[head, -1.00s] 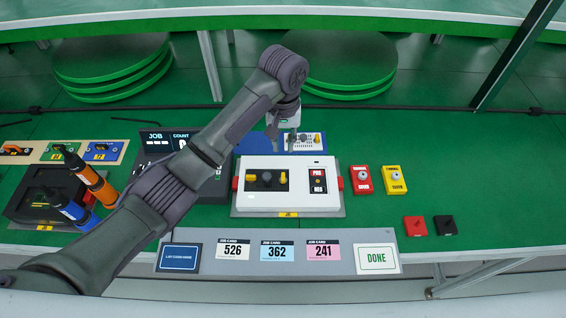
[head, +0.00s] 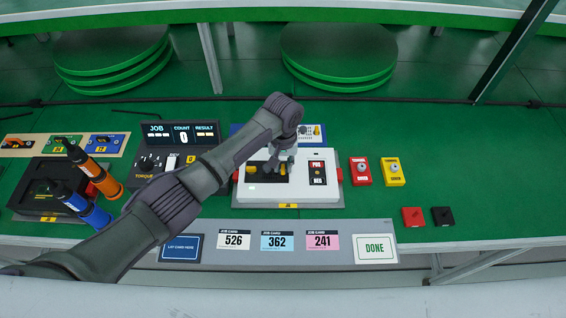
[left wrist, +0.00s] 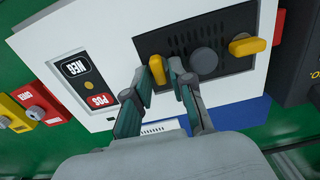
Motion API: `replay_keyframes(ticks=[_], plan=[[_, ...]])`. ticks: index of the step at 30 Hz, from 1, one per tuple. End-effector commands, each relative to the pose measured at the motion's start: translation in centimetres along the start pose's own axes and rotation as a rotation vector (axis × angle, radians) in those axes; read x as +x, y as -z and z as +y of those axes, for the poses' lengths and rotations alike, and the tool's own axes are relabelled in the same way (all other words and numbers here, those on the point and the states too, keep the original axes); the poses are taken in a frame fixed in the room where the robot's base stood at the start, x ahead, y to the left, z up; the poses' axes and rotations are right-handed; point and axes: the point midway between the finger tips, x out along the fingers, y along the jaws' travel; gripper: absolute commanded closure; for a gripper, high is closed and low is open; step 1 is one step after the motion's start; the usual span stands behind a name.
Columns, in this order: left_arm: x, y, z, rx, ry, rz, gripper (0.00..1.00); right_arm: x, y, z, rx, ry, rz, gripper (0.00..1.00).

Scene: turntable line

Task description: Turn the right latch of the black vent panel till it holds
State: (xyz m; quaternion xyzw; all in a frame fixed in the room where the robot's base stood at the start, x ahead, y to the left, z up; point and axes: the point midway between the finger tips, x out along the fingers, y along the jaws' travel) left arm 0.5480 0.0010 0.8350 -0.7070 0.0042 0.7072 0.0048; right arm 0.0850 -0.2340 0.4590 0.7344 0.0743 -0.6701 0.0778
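The black vent panel (head: 267,178) is set in the top of a white box (head: 312,197). It also shows in the left wrist view (left wrist: 228,71), upside down, with a round grey knob (left wrist: 204,61) in its middle. The panel's right latch (left wrist: 157,71) is yellow and lies at the left in that view, set upright and slightly tilted. The left latch (left wrist: 248,46) is yellow and lies roughly across. My left gripper (head: 279,166) is down at the right latch, its fingertips (left wrist: 160,70) on either side of it. Whether they press on it is unclear. My right gripper is out of view.
A POS/NEG switch plate (head: 317,173) sits right of the panel on the white box. A torque unit (head: 165,160) stands left.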

Motion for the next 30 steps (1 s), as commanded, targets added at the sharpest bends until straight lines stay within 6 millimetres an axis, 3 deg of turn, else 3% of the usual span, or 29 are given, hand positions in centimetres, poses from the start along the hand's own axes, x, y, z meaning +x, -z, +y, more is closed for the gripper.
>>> replay_keyframes(ticks=[2,6,7,20,30], plan=[[0.0,0.0,0.0,0.0,0.0,0.0,0.77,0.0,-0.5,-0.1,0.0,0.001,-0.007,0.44],[0.0,0.0,0.0,0.0,0.0,0.0,0.99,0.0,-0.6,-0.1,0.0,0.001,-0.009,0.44],[0.0,0.0,0.0,0.0,0.0,0.0,1.0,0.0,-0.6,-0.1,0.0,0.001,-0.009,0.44],[-0.1,0.0,0.0,0.041,0.0,0.0,1.0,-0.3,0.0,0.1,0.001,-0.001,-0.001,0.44],[-0.3,0.0,0.2,0.27,0.0,-0.001,1.0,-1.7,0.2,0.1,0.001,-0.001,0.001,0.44]])
